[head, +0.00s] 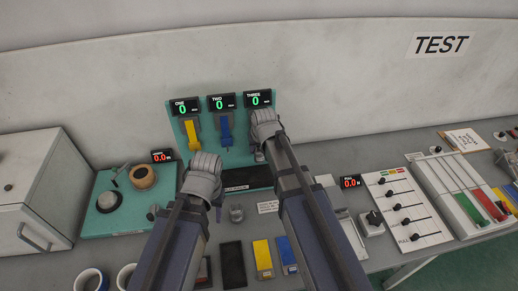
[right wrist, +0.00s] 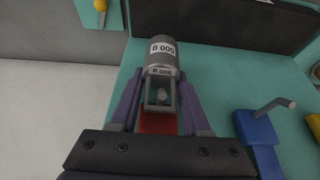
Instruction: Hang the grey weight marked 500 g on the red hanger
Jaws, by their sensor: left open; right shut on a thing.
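The grey weight (right wrist: 162,55) marked 500 g sits at the tips of my right gripper (right wrist: 160,97), whose fingers are shut on its frame-like upper part. Its label reads upside down in the right wrist view. The red hanger (right wrist: 158,123) shows as a red patch between the fingers, close to the weight; whether they touch cannot be told. In the head view my right gripper (head: 264,130) is in front of the teal panel under display THREE and hides both weight and red hanger. My left gripper (head: 203,178) is open, lower left of the panel.
A yellow hanger (head: 193,132) and a blue hanger (head: 225,128) are left of my right gripper; the blue one (right wrist: 258,130) is close beside it. Displays ONE, TWO and THREE (head: 258,98) read 0. A small grey object (head: 236,213) stands on the table between my arms.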

